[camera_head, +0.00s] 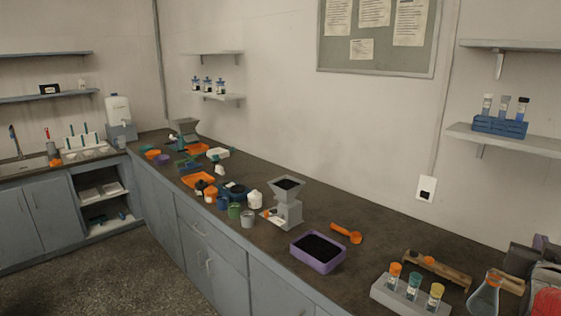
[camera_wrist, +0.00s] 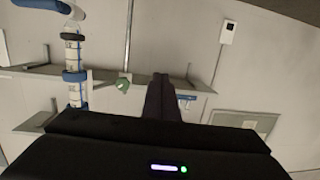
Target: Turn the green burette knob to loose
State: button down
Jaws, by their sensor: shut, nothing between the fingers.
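The green burette knob (camera_wrist: 122,86) shows in the wrist view, left of centre, at the end of a short pale stem. The stem runs from a clear upright tube with blue bands, the burette (camera_wrist: 75,72), at the left. My gripper (camera_wrist: 160,78) shows as dark fingers pressed together, pointing up the picture just right of the knob. The fingers hold nothing and are apart from the knob in the picture; the gap in depth I cannot tell. The burette, knob and gripper are not seen in the head view.
The long bench (camera_head: 365,265) in the head view carries a grey hopper device (camera_head: 288,205), a purple tray (camera_head: 317,253) of dark grains, an orange scoop (camera_head: 346,233) and a tube rack (camera_head: 409,297). Shelves (camera_wrist: 35,122) and a wall socket (camera_wrist: 228,32) show in the tilted wrist view.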

jog(key=s+d+r+m+h, duration=0.1)
jog(key=s+d+h, duration=0.1)
jog(key=d, duration=0.3)
jog(key=shift+s+d+r, duration=0.25)
jog(key=shift+s, duration=0.15)
jog(key=x, duration=0.7)
jog(key=shift+s+d+r, duration=0.1)
jog(key=shift+r, duration=0.1)
dwell(0.9)
jog(key=shift+s+d+f, duration=0.15)
jog(key=shift+s+d, duration=0.3)
jog(key=shift+s, duration=0.05)
dwell(0.3)
jog(key=shift+f, duration=0.45)
